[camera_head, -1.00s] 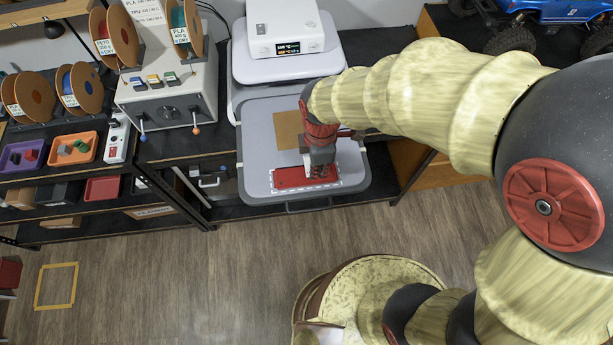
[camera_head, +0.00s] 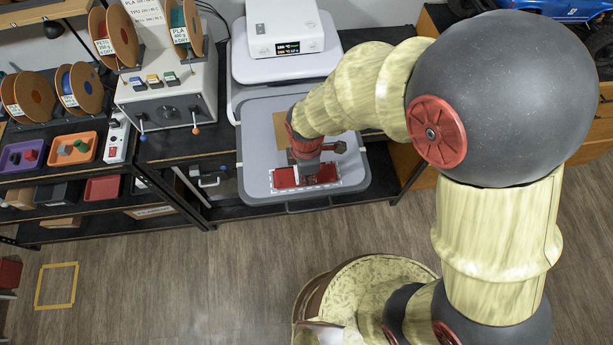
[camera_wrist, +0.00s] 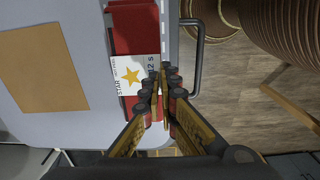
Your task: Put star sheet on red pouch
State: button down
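The star sheet (camera_wrist: 130,77) is white with a yellow star and printed text in the wrist view. It appears to lie across the red pouch (camera_wrist: 133,30), whose red shows above and below it. In the head view the red pouch (camera_head: 284,178) is on the grey surface, inside a white dashed outline, partly hidden by my gripper (camera_head: 304,164). In the wrist view my gripper (camera_wrist: 162,80) has its fingertips close together at the sheet's right edge. Whether they touch or pinch the sheet cannot be told.
A brown square (camera_head: 281,128) lies on the grey lid (camera_head: 255,150) behind the pouch. A dark handle (camera_wrist: 197,60) runs along the lid's front edge. A white device (camera_head: 285,30) stands behind. Shelves with orange (camera_head: 73,147) and purple trays (camera_head: 22,155) are at left.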

jog(key=c, duration=2)
grip_release()
jog(key=shift+c, duration=0.2)
notch_tip(320, 180, up, 12)
jog(key=s+d+r+m+t, duration=0.2)
jog(key=s+d+r+m, duration=0.1)
jog(key=d+r+m, duration=0.5)
jog(key=s+d+r+m+t, duration=0.3)
jog(key=d+r+m, duration=0.5)
jog(key=d+m, duration=0.4)
jog(key=s+d, duration=0.1)
jog(key=d, duration=0.1)
jog(key=shift+s+d+r+m+t, duration=0.3)
jog(key=shift+d+r+m, duration=0.05)
jog(key=shift+d+m, duration=0.05)
jog(key=shift+f, duration=0.15)
notch_tip(320, 180, down, 16)
jog(key=b, duration=1.5)
jog(key=shift+r+b, duration=0.2)
jog(key=shift+b, duration=0.1)
